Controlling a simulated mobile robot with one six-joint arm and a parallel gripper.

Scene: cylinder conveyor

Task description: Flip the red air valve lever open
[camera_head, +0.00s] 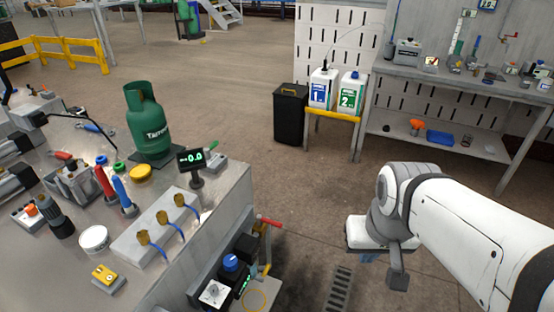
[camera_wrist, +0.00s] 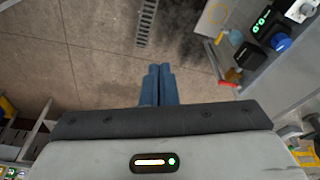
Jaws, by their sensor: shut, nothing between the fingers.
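In the head view, my wrist hides most of the fingers.
A control panel with a blue knob (camera_head: 231,262) and a green display sits on the bench side near the lever. A floor grate (camera_head: 339,288) lies below. The bench top holds a green gas bottle (camera_head: 147,120) and several tools. The floor between bench and arm is clear.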

